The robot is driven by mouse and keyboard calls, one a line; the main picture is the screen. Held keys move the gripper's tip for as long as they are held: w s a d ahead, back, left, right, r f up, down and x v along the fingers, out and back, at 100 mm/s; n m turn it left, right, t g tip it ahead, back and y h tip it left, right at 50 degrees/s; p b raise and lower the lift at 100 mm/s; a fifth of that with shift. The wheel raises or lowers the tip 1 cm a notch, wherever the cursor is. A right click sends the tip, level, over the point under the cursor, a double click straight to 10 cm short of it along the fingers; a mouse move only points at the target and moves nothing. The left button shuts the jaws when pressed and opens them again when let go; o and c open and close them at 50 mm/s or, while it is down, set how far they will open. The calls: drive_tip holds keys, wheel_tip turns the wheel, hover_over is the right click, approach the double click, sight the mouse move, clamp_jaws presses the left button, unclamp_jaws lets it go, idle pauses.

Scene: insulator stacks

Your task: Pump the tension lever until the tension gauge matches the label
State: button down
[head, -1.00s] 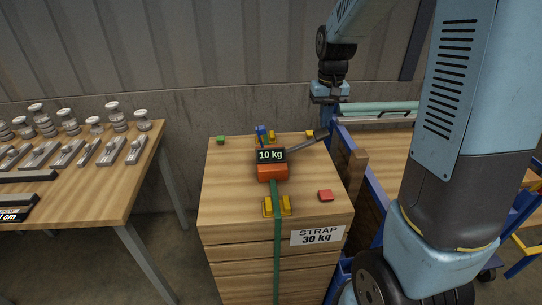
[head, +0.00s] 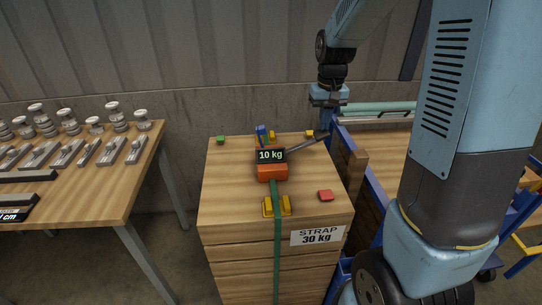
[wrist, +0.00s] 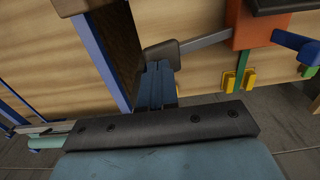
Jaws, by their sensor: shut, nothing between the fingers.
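The orange tensioner (head: 271,171) sits on the green strap (head: 276,235) on top of a wooden crate (head: 225,190). Its gauge (head: 270,156) reads 10 kg. The label (head: 317,236) on the crate front reads STRAP 30 kg. The grey tension lever (head: 306,144) reaches right from the tensioner, tilted slightly up. In the wrist view the lever (wrist: 205,40) ends in a dark grip (wrist: 161,53). My gripper (wrist: 157,75) is shut and empty, its fingertips right by that grip. I cannot tell whether they touch. In the head view my gripper (head: 328,124) is at the lever's far end.
Yellow buckles (head: 277,206), a blue handle (head: 262,134) and a red block (head: 325,195) are on the crate top. A blue-framed rack (head: 345,137) stands close on the right. A table with several insulators (head: 108,150) is on the left, across a floor gap.

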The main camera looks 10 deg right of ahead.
sight(323, 134)
drive_tip(key=shift+f, duration=2.3)
drive_tip(key=shift+r, duration=2.85)
drive_tip(key=shift+r, duration=0.1)
wheel_tip(323, 134, up, 3)
drive_tip(key=n, duration=0.5)
drive_tip(key=shift+n, duration=0.3)
drive_tip(key=shift+f+n, duration=0.55)
drive_tip(key=shift+n, duration=0.5)
drive_tip(key=shift+f+n, duration=0.55)
drive_tip(key=shift+n, duration=0.55)
drive_tip(key=shift+f+n, duration=0.55)
drive_tip(key=shift+n, duration=0.5)
